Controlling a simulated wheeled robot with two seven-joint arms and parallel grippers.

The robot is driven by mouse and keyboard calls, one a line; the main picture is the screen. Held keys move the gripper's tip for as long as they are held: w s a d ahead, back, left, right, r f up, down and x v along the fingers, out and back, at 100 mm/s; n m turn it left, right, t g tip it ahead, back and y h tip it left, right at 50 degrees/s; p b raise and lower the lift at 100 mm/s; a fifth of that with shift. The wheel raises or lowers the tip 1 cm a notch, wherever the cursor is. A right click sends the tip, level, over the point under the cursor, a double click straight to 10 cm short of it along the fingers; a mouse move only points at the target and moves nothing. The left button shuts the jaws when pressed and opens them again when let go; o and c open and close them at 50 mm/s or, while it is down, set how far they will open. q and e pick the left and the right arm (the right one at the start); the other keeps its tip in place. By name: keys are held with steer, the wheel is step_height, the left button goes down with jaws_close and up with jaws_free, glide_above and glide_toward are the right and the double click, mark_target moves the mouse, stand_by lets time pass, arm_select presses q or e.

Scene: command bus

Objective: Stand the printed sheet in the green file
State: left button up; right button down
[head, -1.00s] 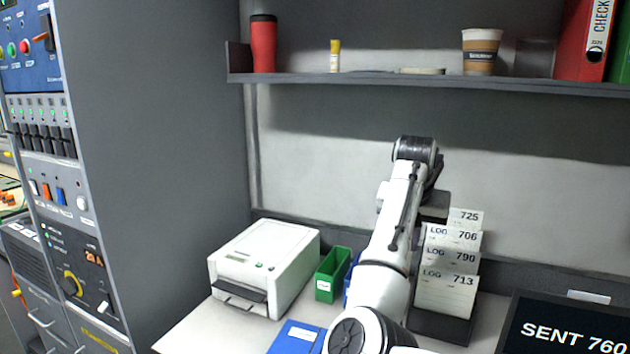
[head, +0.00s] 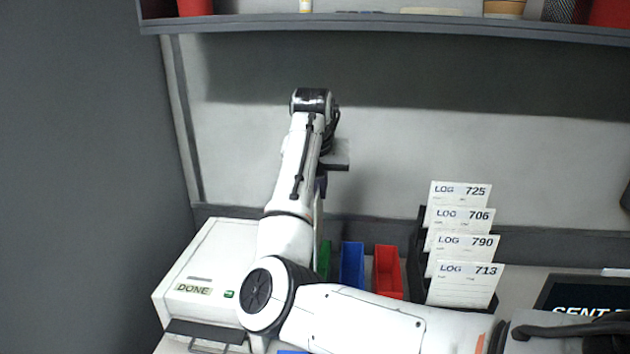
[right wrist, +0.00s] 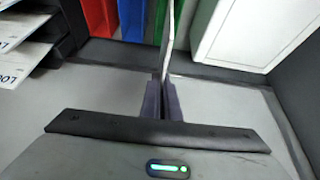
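The green file (head: 325,260) stands on the desk beside the printer, mostly hidden behind my right arm. It also shows at the top of the right wrist view (right wrist: 160,22). My right gripper (head: 320,188) is high above the green file. In the right wrist view its purple fingers (right wrist: 163,100) are shut on a thin white sheet (right wrist: 170,38), seen edge-on. The sheet hangs upright as a narrow strip in the head view (head: 318,215), in line with the green file. I cannot tell whether its lower edge is inside. My left gripper is not in view.
A blue file (head: 352,265) and a red file (head: 388,271) stand right of the green one. Farther right is a dark rack (head: 415,285) of LOG cards (head: 465,285). The white printer (head: 215,262) reads DONE. A shelf (head: 380,27) runs above.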

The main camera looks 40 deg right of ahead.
step_height(320, 180, down, 3)
steer(key=shift+f+b, duration=0.1)
steer(key=shift+b, duration=0.3)
steer(key=shift+w+f+b, duration=0.1)
steer(key=shift+f+b, duration=0.2)
steer(key=shift+f, duration=1.25)
steer(key=c, duration=2.5)
jaws_free()
steer(key=o, duration=0.6)
steer(key=shift+c, duration=0.2)
